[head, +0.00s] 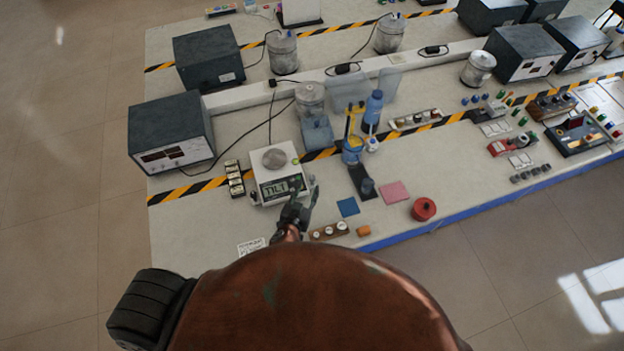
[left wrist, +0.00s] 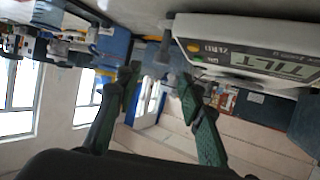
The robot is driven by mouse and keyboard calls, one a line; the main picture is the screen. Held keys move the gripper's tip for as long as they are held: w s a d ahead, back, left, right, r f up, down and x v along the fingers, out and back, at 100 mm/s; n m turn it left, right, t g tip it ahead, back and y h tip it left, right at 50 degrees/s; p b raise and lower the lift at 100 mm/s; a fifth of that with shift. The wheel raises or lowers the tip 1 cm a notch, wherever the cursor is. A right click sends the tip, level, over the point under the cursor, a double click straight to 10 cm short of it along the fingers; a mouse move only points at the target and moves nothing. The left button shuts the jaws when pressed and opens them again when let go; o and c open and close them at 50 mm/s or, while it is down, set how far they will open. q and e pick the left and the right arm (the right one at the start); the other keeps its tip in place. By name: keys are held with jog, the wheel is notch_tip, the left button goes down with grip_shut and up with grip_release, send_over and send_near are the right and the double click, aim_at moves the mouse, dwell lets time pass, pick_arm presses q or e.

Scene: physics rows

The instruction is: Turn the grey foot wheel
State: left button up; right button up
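A white balance (head: 283,192) with a round grey pan (head: 274,159) stands near the front of the bench, and its display reads TILT. In the left wrist view the balance (left wrist: 215,27) fills the upper right, with the display upside down. My left gripper (head: 303,192) is at its front right corner, fingers apart. In the left wrist view the left gripper (left wrist: 160,90) is open, with green-padded fingers on either side of a gap and the balance's corner just beyond. My right gripper is not in view.
Small weights (head: 235,179) stand left of the balance. A dark box with gauges (head: 171,132) is behind left. A blue square (head: 348,207), a pink pad (head: 394,193), a red round object (head: 423,209) and a knobbed wooden strip (head: 329,231) lie to the right.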

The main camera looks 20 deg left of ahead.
aim_at(312, 178)
pick_arm(q)
jog(key=x, duration=0.6)
jog(key=shift+w, duration=0.15)
grip_shut()
